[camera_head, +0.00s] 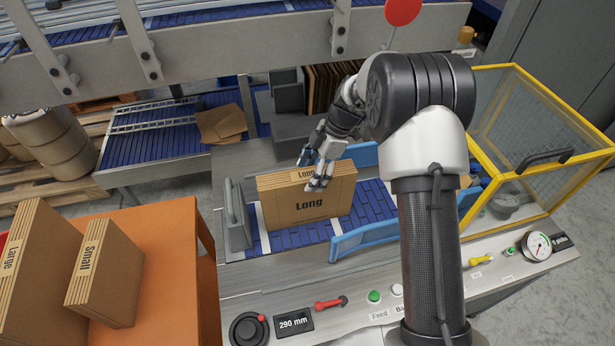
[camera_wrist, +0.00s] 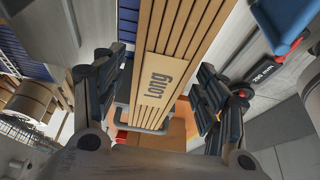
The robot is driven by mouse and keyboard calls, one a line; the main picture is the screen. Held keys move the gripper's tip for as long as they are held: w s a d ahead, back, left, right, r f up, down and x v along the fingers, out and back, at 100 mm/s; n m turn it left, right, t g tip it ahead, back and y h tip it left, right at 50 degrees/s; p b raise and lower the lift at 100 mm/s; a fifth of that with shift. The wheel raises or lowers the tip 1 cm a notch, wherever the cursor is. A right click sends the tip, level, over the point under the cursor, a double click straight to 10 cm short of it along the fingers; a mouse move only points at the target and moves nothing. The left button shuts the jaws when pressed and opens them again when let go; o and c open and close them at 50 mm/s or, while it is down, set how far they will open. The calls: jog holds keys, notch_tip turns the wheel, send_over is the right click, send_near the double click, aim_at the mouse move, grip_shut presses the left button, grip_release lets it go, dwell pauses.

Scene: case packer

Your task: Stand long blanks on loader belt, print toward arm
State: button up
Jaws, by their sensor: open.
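A brown bundle of long blanks (camera_head: 285,205) stands upright on the blue loader belt (camera_head: 310,234). Its printed face with the word Long faces the front, toward my arm's base. Its striped top edge also carries a Long label. My gripper (camera_head: 317,168) is over the right part of that top edge, with its fingers open. In the wrist view the bundle's top (camera_wrist: 165,72) runs between the spread fingers of my gripper (camera_wrist: 160,98), with gaps visible at both sides. Part of the bundle's top is hidden behind my fingers in the head view.
An orange table (camera_head: 178,265) at left holds a Large bundle (camera_head: 45,270) and a Small bundle (camera_head: 108,270). A grey end plate (camera_head: 236,215) and blue guide rails (camera_head: 372,232) border the belt. A yellow-framed guard (camera_head: 545,140) stands at right. A conveyor beam crosses behind.

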jog(key=p+v, duration=0.1)
jog(key=v, duration=0.8)
jog(key=shift+s+p, duration=0.1)
jog(key=shift+p, duration=0.3)
jog(key=s+d+r+m+t+h, duration=0.25)
jog(key=s+r+m, duration=0.75)
jog(key=s+r, duration=0.65)
jog(key=s+d+m+t+h, duration=0.1)
jog(key=s+d+m, duration=0.1)
jog(key=s+m, duration=0.3)
jog(key=s+d+m+t+h, duration=0.1)
jog(key=s+m, duration=0.4)
jog(key=s, duration=0.7)
jog(key=shift+d+t, duration=0.55)
jog(key=shift+d, duration=0.2)
jog(key=shift+o, duration=0.5)
jog(key=shift+s+r, duration=0.1)
